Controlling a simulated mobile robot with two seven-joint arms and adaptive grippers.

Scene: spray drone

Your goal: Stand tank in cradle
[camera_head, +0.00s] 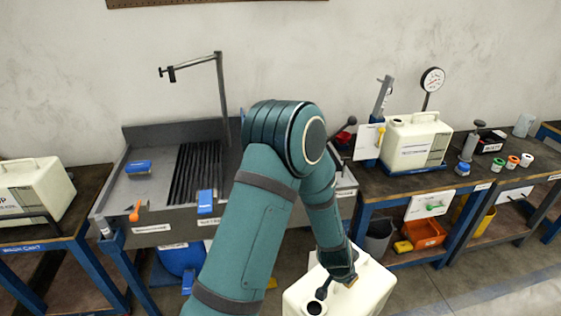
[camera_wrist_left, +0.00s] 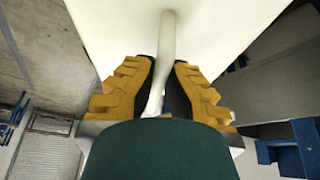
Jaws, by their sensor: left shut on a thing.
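A cream-white tank (camera_head: 368,287) with a dark round opening hangs at the bottom of the head view, partly cut off by the frame edge. My left gripper (camera_head: 340,283) is shut on its handle. In the left wrist view the tank (camera_wrist_left: 225,25) fills the top, and its pale handle (camera_wrist_left: 166,45) runs between the yellow-and-black fingers of my left gripper (camera_wrist_left: 163,88). A dark low frame (camera_head: 35,222) stands in front of another white tank (camera_head: 36,190) on the left bench; I cannot tell if it is a cradle. My right gripper is out of view.
A grey sink bench (camera_head: 150,197) with a tall pipe stands behind my arm. The right bench (camera_head: 385,187) holds a third white tank (camera_head: 415,142) on a blue base, a gauge (camera_head: 432,80) and several small pots. An orange bin (camera_head: 425,233) sits below.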

